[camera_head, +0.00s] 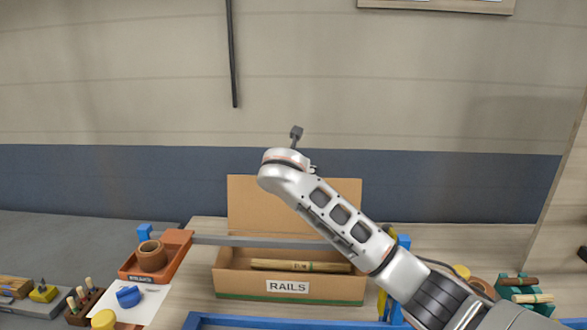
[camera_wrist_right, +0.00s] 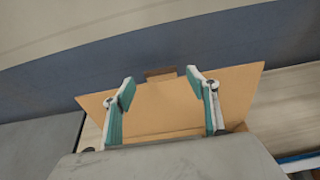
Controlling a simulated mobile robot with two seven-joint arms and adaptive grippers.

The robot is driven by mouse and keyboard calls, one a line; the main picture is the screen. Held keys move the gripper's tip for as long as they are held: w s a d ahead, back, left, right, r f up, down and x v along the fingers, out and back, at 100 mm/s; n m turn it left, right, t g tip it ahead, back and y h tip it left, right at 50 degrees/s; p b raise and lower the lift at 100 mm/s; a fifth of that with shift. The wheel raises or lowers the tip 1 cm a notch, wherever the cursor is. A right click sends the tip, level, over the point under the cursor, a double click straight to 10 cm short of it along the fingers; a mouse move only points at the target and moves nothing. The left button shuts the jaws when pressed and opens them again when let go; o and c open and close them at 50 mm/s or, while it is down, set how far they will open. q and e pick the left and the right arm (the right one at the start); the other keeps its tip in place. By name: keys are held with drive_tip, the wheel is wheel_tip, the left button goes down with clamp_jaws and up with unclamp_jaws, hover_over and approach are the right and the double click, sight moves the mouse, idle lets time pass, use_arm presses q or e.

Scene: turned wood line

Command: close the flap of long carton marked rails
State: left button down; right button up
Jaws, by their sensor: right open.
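The long carton (camera_head: 330,289) marked RAILS stands open on the bench, with a bundle of pale wooden rods (camera_head: 300,265) inside. Its flap (camera_head: 246,208) stands up along the back edge, partly hidden behind my right arm. In the right wrist view the flap (camera_wrist_right: 165,112) fills the middle, with a darker tab (camera_wrist_right: 160,73) at its top edge. My right gripper (camera_wrist_right: 166,92) is open and empty, its two fingers spread across the flap's width. I cannot tell whether they touch the flap. In the head view this gripper is hidden behind its own wrist. My left gripper is not in view.
A grey bar (camera_head: 215,239) runs across behind the carton's front. An orange tray (camera_head: 168,265) with a brown ring stands to the left. A blue frame (camera_head: 260,321) lies in front, and a green rack (camera_head: 525,292) with rods stands at the right.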

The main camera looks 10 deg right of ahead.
drive_tip(key=x, duration=0.4)
drive_tip(key=shift+w, duration=0.15)
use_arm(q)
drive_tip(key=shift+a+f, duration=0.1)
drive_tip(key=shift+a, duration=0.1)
use_arm(e)
drive_tip(key=shift+w+f, duration=0.15)
